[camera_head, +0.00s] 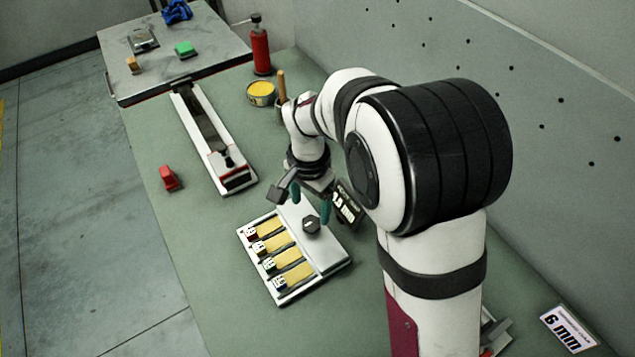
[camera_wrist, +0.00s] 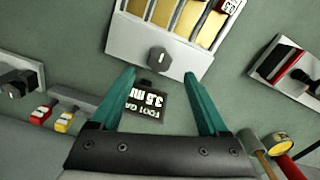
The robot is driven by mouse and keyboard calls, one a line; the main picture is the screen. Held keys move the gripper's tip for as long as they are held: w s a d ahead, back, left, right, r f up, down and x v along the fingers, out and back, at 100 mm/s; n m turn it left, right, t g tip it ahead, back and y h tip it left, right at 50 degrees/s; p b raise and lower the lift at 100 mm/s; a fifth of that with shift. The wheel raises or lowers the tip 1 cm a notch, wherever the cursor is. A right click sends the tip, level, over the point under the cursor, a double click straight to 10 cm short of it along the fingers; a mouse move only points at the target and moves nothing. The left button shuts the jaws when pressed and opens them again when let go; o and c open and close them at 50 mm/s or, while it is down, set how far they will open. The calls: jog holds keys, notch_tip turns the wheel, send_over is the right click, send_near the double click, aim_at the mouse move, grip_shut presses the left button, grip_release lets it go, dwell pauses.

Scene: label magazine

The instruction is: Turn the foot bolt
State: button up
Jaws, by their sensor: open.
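The foot bolt (camera_head: 311,224) is a dark hexagonal knob with a light mark on top. It stands on the plain white end of the label magazine (camera_head: 328,258), beside several yellow strips. In the wrist view the bolt (camera_wrist: 159,59) is at upper centre, on the near edge of the magazine (camera_wrist: 187,62). My gripper (camera_head: 310,200) is open, with two teal fingers above and near the bolt. In the wrist view my gripper (camera_wrist: 160,76) shows empty, its fingertips spread wider than the bolt, which appears just beyond them. Nothing is held.
A dark foot-gap card reading about 3.5 mm (camera_wrist: 146,103) is beside the magazine. A long white track (camera_head: 205,135), a red block (camera_head: 168,179), a yellow can (camera_head: 261,93) and a red bottle (camera_head: 260,52) stand farther back. The green bench left of the magazine is clear.

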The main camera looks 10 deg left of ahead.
aim_at(311, 222)
notch_tip(311, 222, down, 6)
jog(key=shift+f, duration=0.1)
grip_shut()
dwell(0.5)
